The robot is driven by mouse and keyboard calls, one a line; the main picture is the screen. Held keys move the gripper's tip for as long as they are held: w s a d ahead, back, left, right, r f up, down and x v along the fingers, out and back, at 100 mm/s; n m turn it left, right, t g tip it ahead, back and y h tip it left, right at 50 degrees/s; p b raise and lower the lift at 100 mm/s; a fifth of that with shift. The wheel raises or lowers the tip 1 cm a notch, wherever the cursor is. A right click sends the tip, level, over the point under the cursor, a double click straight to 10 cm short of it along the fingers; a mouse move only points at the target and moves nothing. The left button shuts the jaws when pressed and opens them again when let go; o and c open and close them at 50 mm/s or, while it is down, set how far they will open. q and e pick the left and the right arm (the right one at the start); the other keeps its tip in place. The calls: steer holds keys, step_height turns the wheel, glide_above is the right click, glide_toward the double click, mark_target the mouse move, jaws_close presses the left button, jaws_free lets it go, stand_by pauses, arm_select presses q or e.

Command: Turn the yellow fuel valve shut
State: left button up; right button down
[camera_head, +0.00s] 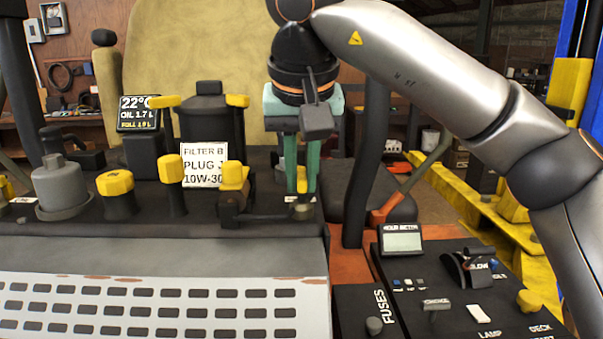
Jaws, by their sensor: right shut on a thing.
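My right gripper (301,190) points straight down at the right end of the dark engine deck. Its two green fingers are close together at a small low fitting. A little yellow shows at the fingertips, which I take to be the yellow fuel valve (302,199). The fingers hide most of it, so its handle angle cannot be told. My left gripper is not in view.
Yellow-capped parts (115,183) and a grey canister (61,187) stand left on the deck. A yellow-topped fitting (234,177) stands just left of the gripper. A dark post (367,165) rises close on its right, behind a control panel (455,290).

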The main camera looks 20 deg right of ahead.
steer(key=shift+m, duration=0.4)
steer(key=m, duration=0.2)
steer(key=m+h, duration=0.1)
steer(key=shift+m+g+h, duration=0.3)
steer(key=shift+m, duration=0.1)
steer(key=m+g+h, duration=0.1)
steer(key=m, duration=0.3)
steer(key=shift+m, duration=0.3)
steer(key=m+g, duration=0.1)
steer(key=m, duration=0.1)
steer(key=m+g, duration=0.1)
steer(key=m, duration=0.2)
steer(key=shift+r+h, duration=0.1)
steer(key=shift+h, duration=0.3)
steer(key=shift+m+g, duration=0.8)
steer(key=shift+m, duration=1)
steer(key=shift+f, duration=0.2)
steer(key=c, duration=0.9)
jaws_free()
steer(key=shift+o, duration=0.2)
